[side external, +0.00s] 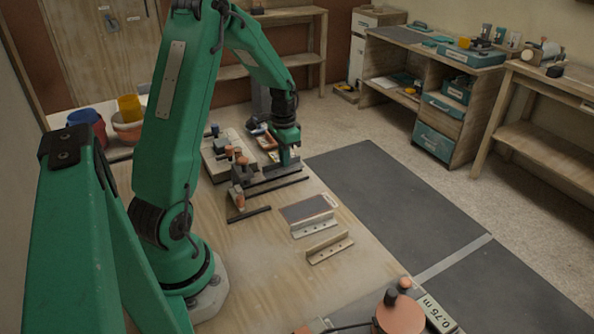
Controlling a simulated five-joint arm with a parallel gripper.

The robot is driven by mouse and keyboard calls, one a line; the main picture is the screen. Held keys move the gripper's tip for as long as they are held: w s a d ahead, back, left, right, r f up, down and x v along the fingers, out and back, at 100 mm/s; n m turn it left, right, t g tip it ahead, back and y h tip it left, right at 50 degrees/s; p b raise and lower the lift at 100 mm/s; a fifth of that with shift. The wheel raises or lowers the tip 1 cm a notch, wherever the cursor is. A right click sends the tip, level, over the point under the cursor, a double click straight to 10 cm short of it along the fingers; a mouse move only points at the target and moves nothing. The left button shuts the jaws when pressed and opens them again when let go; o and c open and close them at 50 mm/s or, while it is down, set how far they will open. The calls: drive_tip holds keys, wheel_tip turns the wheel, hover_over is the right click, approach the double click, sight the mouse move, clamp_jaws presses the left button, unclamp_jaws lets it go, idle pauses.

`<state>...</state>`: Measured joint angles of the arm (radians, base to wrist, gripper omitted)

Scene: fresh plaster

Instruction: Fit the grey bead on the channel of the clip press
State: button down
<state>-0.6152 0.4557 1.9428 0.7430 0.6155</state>
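My gripper (288,160) points down at the far part of the wooden table, beside a device with orange knobs that looks like the clip press (239,172). The fingers are small and partly lost against dark parts, so I cannot tell whether they hold anything. Long dark rails (277,185) lie below and in front of the gripper, at the press's right; which is the channel is unclear. A short dark strip (248,214) lies on the table in front of the press. I cannot tell for sure which strip is the grey bead.
Two pale angled metal pieces with holes (330,247) and a grey-topped plate (306,207) lie nearer on the table. An orange round object (399,312) stands at the front edge. Coloured tubs (127,122) are at the left. The table between the strip and my base is clear.

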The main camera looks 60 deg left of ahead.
drive_tip(key=shift+f, duration=1.9)
idle(1.7)
drive_tip(key=c, duration=1.3)
unclamp_jaws()
drive_tip(key=shift+o, duration=0.2)
drive_tip(key=shift+r, duration=0.1)
drive_tip(key=shift+r, duration=3.4)
